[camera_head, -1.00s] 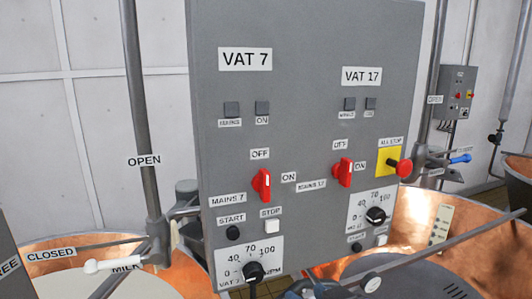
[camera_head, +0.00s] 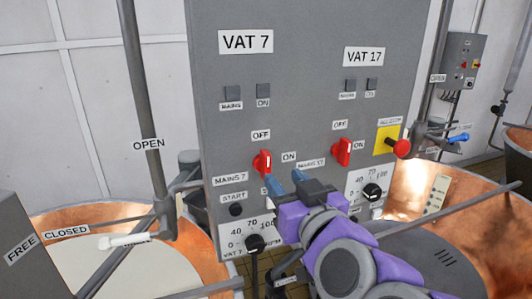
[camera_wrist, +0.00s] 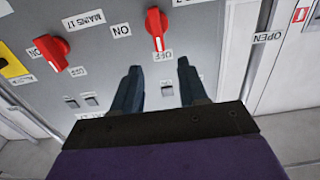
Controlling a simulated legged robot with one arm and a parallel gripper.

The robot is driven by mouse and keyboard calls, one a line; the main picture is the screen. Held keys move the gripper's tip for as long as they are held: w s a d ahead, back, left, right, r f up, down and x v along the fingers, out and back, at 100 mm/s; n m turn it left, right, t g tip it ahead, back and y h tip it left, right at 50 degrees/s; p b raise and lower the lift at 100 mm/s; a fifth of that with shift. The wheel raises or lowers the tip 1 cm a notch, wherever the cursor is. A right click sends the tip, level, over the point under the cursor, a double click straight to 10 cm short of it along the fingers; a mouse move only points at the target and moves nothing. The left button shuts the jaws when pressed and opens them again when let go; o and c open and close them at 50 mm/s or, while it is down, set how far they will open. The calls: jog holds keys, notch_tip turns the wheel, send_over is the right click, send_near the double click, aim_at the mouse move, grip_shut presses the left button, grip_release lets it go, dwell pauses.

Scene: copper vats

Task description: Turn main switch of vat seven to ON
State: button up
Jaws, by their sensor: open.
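The grey control panel (camera_head: 300,60) carries the VAT 7 label (camera_head: 246,41) on its left half. Below it is the red main switch of vat seven (camera_head: 262,163), upright, with OFF above it and ON to its right. This switch also shows in the wrist view (camera_wrist: 156,28), past the fingertips. My gripper (camera_head: 286,180) is open and empty, below and right of that switch in the head view, its fingers apart. In the wrist view my gripper (camera_wrist: 160,75) has panel surface between its fingers. The START label and button are visible; the STOP button is hidden behind the fingers.
The similar red switch of vat 17 (camera_head: 342,152) sits to the right; it also shows in the wrist view (camera_wrist: 52,50). A red stop button (camera_head: 401,148) juts out at the panel's right. Copper vats (camera_head: 500,230) and pipes (camera_head: 140,100) flank the panel.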

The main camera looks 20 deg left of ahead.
aim_at(267, 160)
jog(key=p+x, duration=0.1)
jog(key=x, duration=0.9)
jog(key=shift+w+a, duration=0.25)
jog(key=shift+w, duration=0.05)
jog(key=shift+c, duration=0.2)
grip_shut()
